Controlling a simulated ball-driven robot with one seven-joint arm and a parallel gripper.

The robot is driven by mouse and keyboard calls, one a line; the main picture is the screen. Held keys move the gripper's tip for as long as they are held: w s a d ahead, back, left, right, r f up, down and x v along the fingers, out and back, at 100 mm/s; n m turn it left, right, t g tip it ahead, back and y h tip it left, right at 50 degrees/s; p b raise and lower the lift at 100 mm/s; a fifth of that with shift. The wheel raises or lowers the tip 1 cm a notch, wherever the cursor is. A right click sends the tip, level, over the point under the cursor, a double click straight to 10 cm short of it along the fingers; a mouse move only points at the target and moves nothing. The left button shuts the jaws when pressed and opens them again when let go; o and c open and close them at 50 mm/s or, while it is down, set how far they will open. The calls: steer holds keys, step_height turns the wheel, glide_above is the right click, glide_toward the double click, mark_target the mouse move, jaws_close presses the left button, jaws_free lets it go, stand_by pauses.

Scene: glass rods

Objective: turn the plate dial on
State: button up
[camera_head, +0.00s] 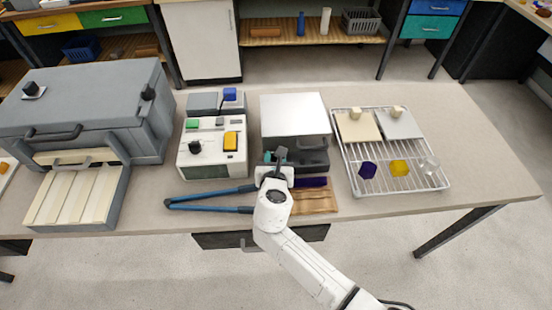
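No dial in view is clearly labelled as the plate dial. A black round dial (195,147) sits on the sloped front of a white control box (206,171), left of my gripper. Black knobs also sit on the large grey box, one at its top left (33,90) and one at its right (148,92). The setting of each dial is too small to read. My gripper (280,155) is in front of the silver-topped box (293,104), right of the white control box and apart from its dial. Its fingers are small and dark, and their gap is unclear.
The large grey box (88,82) with a slatted tray (70,192) fills the table's left. Blue-handled tongs (212,196) lie at the front. A wire rack (420,178) with plates and coloured glass pieces stands right. The table's far right is clear.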

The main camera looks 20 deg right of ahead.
steer(key=m+h, duration=0.1)
steer(key=m+g+h, duration=0.1)
steer(key=a+m+g+h+b, duration=0.1)
steer(key=shift+w+m+h, duration=0.3)
steer(key=shift+w+h, duration=0.05)
steer(key=shift+h, duration=0.05)
steer(key=shift+w+a+m+g+h+b, duration=0.15)
steer(key=shift+m+g+h+b, duration=0.5)
steer(key=shift+m+g+h, duration=0.5)
steer(key=shift+m, duration=0.25)
steer(key=shift+g, duration=0.25)
steer(key=o, duration=1)
steer(key=shift+o, duration=0.2)
steer(key=shift+y, duration=0.35)
